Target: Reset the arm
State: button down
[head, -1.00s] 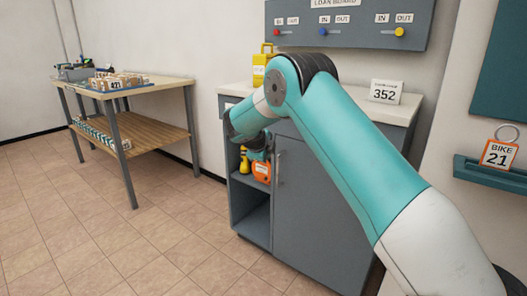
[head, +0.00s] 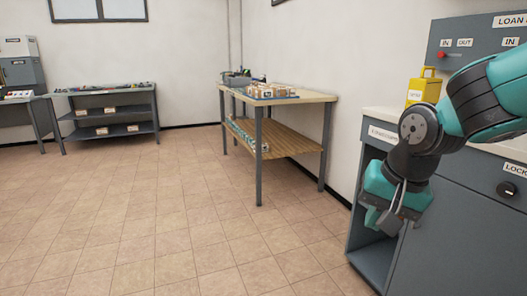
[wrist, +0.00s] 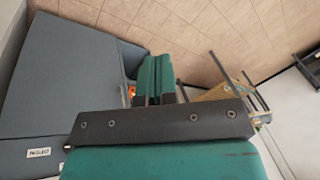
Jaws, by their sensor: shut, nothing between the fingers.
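My arm (head: 488,98), teal and dark grey, reaches in from the right in the head view. It is bent, with the wrist pointing down. My gripper (head: 382,218) hangs in front of the grey cabinet (head: 455,225), over its open left part. The wrist view shows the gripper's two teal fingers (wrist: 155,82) side by side, shut and empty. Behind them a small orange patch (wrist: 132,91) shows at the cabinet opening; most of it is hidden.
A yellow container (head: 424,88) stands on the cabinet's white top. The loan board (head: 487,62) hangs above. A wooden table (head: 300,97) with boxes stands mid-view and a dark shelf unit (head: 110,113) at the far left. The tiled floor (head: 190,220) is clear.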

jog(key=s+a+n+g+y, duration=0.1)
jog(key=s+a+n, duration=0.1)
jog(key=s+n, duration=0.55)
jog(key=s+a+n+g+y, duration=0.1)
jog(key=s+a+n+g, duration=0.2)
jog(key=s, duration=0.7)
notch_tip(320, 180, up, 24)
jog(key=t+p, duration=0.1)
jog(key=p, duration=2.2)
jog(key=shift+s+d+n, duration=0.2)
jog(key=shift+s+n, duration=0.2)
jog(key=shift+n, duration=0.05)
jog(key=shift+a, duration=0.15)
